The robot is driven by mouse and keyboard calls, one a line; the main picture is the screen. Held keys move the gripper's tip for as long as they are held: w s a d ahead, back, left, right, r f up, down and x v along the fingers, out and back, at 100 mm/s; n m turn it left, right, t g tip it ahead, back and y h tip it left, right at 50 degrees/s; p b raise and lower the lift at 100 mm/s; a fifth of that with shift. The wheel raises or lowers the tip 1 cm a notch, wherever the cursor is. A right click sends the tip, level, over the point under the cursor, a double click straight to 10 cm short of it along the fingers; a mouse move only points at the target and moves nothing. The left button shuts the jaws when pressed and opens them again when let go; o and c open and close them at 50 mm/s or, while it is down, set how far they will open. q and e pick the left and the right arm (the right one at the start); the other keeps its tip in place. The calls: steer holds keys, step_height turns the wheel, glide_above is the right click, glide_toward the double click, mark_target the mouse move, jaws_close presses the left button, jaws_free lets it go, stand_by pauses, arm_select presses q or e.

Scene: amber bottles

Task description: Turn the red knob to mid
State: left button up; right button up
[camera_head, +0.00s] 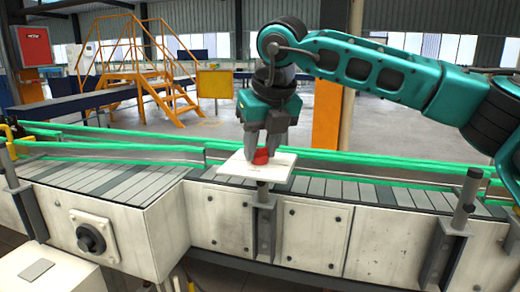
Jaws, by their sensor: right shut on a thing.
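The red knob (261,156) sits on a white plate (279,174), which stands on a post at the near edge of the conveyor. My right gripper (262,152) points down from above, shut on the red knob, with a finger on each side. The fingers hide part of the knob. I cannot read any marks on the plate or tell the knob's exact angle. My left gripper is not in view.
A slatted conveyor (350,190) with green rails runs across behind and beside the plate. A grey post (466,200) rises at the right. A black rotary switch (90,239) is on the front panel at the left.

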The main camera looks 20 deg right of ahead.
steer(key=n, duration=0.2)
steer(key=n+y+p, duration=0.1)
steer(key=n, duration=0.1)
steer(key=shift+d+r+n+g+y, duration=0.1)
steer(key=shift+d+n+g+y, duration=0.05)
steer(key=shift+n+g+y, duration=0.2)
steer(key=shift+n+p, duration=0.35)
steer(key=shift+p, duration=0.2)
steer(key=shift+w+n+g+y+p, duration=0.1)
steer(key=shift+n+g+y+p, duration=0.3)
steer(key=shift+n, duration=0.4)
steer(key=shift+n+y+p, duration=0.25)
steer(key=shift+n+p, duration=0.4)
steer(key=shift+n, duration=0.15)
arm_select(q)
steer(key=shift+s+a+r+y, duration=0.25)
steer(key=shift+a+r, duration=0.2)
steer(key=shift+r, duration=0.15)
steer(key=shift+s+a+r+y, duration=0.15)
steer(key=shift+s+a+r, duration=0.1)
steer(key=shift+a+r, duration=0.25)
arm_select(e)
steer(key=shift+d+n+g, duration=0.1)
steer(key=shift+n+g, duration=0.15)
steer(key=shift+n, duration=0.25)
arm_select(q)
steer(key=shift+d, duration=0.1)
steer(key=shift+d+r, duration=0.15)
